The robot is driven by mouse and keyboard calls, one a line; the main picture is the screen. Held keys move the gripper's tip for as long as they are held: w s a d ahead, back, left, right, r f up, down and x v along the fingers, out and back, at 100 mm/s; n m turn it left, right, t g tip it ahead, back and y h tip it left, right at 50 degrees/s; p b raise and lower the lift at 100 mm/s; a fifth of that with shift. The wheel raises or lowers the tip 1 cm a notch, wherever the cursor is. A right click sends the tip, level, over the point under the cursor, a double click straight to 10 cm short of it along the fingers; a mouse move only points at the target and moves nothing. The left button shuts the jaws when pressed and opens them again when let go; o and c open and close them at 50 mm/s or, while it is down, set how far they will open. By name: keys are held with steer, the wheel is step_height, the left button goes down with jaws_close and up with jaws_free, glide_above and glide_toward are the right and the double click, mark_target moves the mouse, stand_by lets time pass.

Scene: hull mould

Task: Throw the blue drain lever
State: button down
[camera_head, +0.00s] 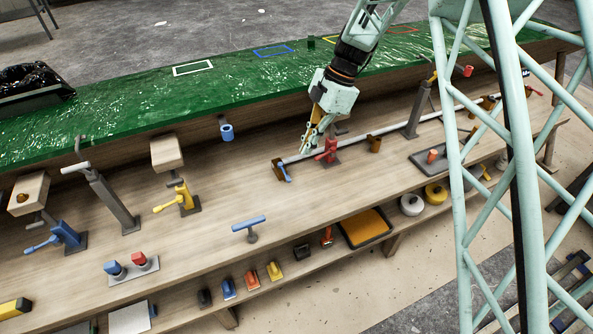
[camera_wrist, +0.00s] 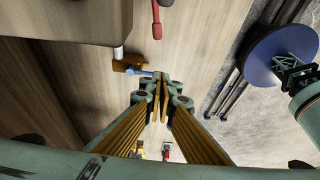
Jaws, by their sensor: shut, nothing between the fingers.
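A small blue lever (camera_head: 285,172) sits on a brown valve block (camera_head: 277,168) at the left end of a white pipe (camera_head: 350,144) on the wooden bench. In the wrist view the blue lever (camera_wrist: 139,74) sticks out from the brown block (camera_wrist: 122,66) toward my fingertips. My gripper (camera_head: 309,148) is shut and empty, to the right of the lever in the head view. In the wrist view its closed fingertips (camera_wrist: 163,82) are just right of the lever's free end. I cannot tell whether they touch it.
A red-handled clamp (camera_head: 328,152) stands close right of my gripper, also in the wrist view (camera_wrist: 156,20). A brown block (camera_head: 374,143) on the pipe lies further right. A blue T-handle (camera_head: 249,223) stands toward the front. Bare bench lies left of the lever.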

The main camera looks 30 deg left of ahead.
mark_target(284, 172)
steer(key=shift+f, duration=0.1)
steer(key=shift+b+x, duration=0.7)
steer(key=shift+x, duration=4.15)
